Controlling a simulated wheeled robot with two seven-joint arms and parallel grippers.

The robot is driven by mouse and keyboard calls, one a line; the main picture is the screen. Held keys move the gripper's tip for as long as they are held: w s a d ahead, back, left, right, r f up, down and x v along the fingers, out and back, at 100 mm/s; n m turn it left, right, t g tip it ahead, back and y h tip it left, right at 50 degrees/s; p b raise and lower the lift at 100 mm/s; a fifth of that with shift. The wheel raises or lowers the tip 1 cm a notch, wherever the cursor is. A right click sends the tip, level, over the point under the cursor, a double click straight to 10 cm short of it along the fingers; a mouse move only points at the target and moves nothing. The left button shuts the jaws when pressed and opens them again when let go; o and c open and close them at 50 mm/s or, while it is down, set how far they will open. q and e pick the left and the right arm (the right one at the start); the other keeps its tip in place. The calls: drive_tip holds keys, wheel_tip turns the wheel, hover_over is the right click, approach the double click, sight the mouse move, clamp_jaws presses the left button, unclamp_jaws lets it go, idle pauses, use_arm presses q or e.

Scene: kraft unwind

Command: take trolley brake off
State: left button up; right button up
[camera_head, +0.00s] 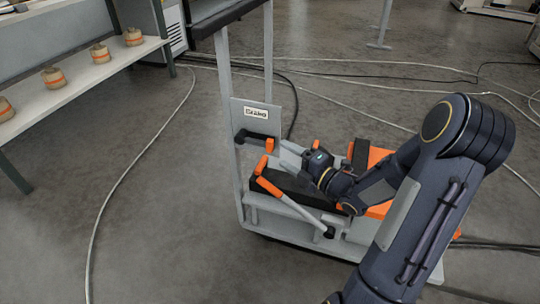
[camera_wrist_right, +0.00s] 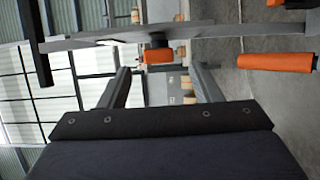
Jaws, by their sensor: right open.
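The trolley (camera_head: 285,214) stands at the centre of the head view, with a grey upright plate bearing a small label (camera_head: 256,113). Below the label is a black brake lever (camera_head: 252,135) with an orange end (camera_head: 269,145). My right gripper (camera_head: 285,156) is open and empty just right of that orange end, its fingers pointing left toward the plate. In the right wrist view an orange piece with a black part (camera_wrist_right: 158,56) shows beyond and between the two open fingers (camera_wrist_right: 162,76), apart from them. My left gripper is not in view.
A grey rod with an orange grip (camera_head: 269,186) leans below my gripper; an orange grip also shows in the wrist view (camera_wrist_right: 275,62). A shelf (camera_head: 75,85) with several tan rolls stands left. Cables (camera_head: 130,160) cross the floor. Floor left of the trolley is otherwise clear.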

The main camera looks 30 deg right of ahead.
sight(273, 147)
drive_tip(key=b+x, duration=0.1)
drive_tip(key=x, duration=0.6)
drive_tip(key=shift+r, duration=0.1)
clamp_jaws()
